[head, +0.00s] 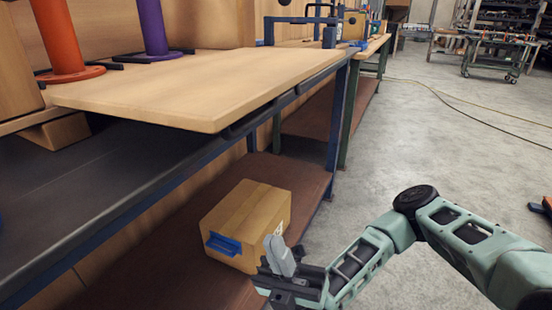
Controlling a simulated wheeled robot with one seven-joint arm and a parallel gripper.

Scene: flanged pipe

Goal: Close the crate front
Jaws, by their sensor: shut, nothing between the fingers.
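A large light wooden board (195,85) lies flat, nearly level, above the dark bench top, its near corner reaching the bench's front edge. It looks like the crate front folded down, though its hinge line is not clear. Wooden crate parts (15,75) show at the left edge, cut off by the picture. An orange flanged pipe (60,38) and a purple one (151,25) stand upright behind the board. My gripper (279,252) is shut and empty, low in front of the bench, well below and to the right of the board, apart from it.
A cardboard box (245,222) with a blue handle sits on the brown lower shelf (150,268), just behind my gripper. The dark bench top (90,190) has a blue frame. Another bench stands beyond. Grey floor (410,140) is open at the right, with a cable across it.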

